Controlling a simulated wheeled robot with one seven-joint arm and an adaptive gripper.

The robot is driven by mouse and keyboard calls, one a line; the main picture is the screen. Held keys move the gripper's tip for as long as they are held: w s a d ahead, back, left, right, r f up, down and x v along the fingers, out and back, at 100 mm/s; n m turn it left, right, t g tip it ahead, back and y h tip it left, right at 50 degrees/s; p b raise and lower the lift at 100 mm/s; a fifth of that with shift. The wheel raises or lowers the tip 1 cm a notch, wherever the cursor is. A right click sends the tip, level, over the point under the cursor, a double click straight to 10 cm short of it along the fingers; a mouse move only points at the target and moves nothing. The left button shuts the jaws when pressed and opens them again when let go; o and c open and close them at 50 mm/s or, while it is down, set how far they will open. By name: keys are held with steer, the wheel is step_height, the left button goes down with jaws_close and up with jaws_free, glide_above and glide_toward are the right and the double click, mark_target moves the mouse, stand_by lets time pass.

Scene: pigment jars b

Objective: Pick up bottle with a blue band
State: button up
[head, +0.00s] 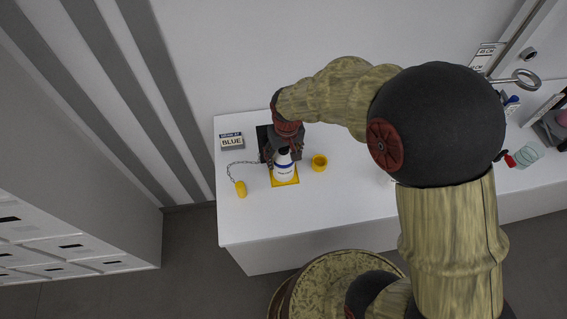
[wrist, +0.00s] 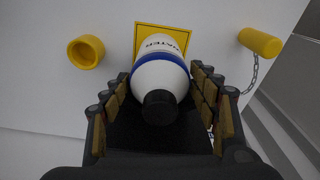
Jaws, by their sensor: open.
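The white bottle with a blue band (head: 284,165) stands on a yellow square (head: 291,181) on the white table. In the wrist view the bottle (wrist: 160,72) has a dark cap facing the camera and part of a printed label showing. My gripper (head: 283,155) is at the bottle from above. In the wrist view my gripper (wrist: 163,95) is open, with one finger on each side of the bottle. I cannot tell whether the fingers touch it.
A yellow ring-shaped cup (head: 319,162) stands right of the bottle. A yellow cylinder (head: 241,188) on a chain lies to the left. A box marked BLUE (head: 231,141) sits at the table's left edge. The front of the white table (head: 300,217) is clear.

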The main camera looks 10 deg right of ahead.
step_height(320, 180, down, 2)
steer(key=shift+w, duration=0.1)
steer(key=shift+c, duration=0.4)
steer(key=c, duration=0.7)
steer(key=shift+r, duration=0.1)
steer(key=shift+c, duration=0.2)
